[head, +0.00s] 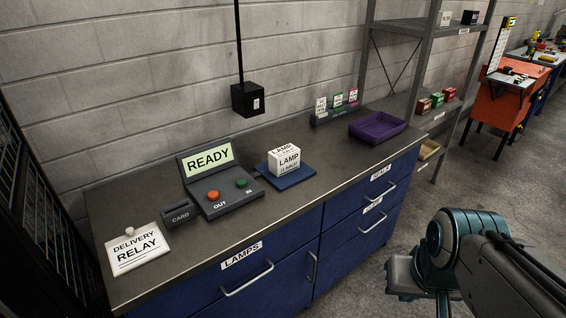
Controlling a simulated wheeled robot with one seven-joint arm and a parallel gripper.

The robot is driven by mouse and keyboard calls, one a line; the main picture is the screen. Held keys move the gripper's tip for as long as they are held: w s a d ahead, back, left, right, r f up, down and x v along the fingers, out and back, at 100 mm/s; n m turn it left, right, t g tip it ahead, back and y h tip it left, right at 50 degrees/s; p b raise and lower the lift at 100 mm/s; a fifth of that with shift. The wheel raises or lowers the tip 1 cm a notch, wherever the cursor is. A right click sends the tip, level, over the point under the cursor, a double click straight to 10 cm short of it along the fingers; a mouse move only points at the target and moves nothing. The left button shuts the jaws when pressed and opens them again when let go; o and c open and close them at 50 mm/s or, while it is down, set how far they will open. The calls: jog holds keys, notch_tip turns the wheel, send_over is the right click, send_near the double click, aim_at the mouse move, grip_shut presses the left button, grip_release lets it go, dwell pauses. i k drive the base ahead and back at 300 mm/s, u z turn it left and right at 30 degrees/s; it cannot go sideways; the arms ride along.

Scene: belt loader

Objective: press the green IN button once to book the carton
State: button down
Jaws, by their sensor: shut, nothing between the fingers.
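A white carton (286,161) marked LAMP stands upright on a blue pad (268,178), just right of the console. My gripper (405,291) is at the lower right, off the counter's front edge and well away from the console. It is shut and empty; its fingertips are mostly hidden beneath the hand.
A purple tray (377,128) and a small rack (335,113) are at the counter's right. Blue drawers (265,268) with handles front the counter. Shelving (412,77) stands behind right.

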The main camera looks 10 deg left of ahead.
aim_at(241, 183)
jog(key=z, duration=0.1)
jog(key=i, duration=0.7)
jog(key=u, duration=0.85)
jog(key=i, duration=0.7)
jog(key=u, duration=0.85)
